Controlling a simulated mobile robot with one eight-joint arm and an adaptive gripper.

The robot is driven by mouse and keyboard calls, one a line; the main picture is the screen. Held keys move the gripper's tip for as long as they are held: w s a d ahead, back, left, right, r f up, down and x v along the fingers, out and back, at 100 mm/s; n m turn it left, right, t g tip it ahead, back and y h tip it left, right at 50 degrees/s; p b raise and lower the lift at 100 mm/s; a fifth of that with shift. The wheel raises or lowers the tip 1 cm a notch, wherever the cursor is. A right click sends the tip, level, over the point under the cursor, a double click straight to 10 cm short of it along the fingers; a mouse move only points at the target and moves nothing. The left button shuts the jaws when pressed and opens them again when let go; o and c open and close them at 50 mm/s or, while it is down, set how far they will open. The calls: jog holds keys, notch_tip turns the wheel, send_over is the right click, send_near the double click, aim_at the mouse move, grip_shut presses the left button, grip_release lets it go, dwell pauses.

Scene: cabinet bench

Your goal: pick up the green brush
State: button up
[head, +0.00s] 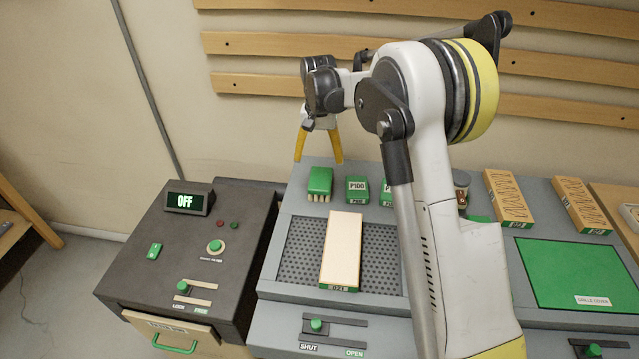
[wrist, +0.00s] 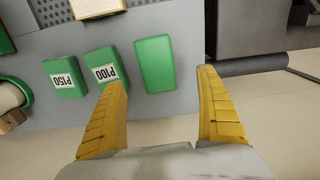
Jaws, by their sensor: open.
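The green brush (head: 320,181) has a green back and pale bristles along its front edge in the head view. It lies at the back left of the grey bench, left of the P100 block. In the wrist view the brush (wrist: 154,62) shows as a plain green block, beyond the fingertips and nearer the left finger. My gripper (head: 319,160) has two yellow fingers pointing down, just behind and above the brush in the head view. The gripper (wrist: 161,78) is open and empty in the wrist view.
Green P100 (head: 357,189) and P150 (wrist: 65,78) blocks stand beside the brush. A long wooden block (head: 342,250) lies on the perforated grille (head: 302,257). A dark control box (head: 190,262) reading OFF stands left. The slatted wall (head: 270,88) rises behind the bench.

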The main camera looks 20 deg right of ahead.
aim_at(321, 178)
jog(key=f+b, duration=0.1)
jog(key=f, duration=0.2)
jog(key=f+b, duration=0.2)
jog(key=f, duration=0.2)
jog(key=f+b, duration=0.1)
jog(key=f, duration=0.2)
jog(key=shift+s+d+f, duration=0.1)
jog(key=shift+d+f, duration=0.15)
jog(key=shift+f, duration=0.1)
jog(key=shift+r, duration=0.15)
jog(key=c, duration=1.4)
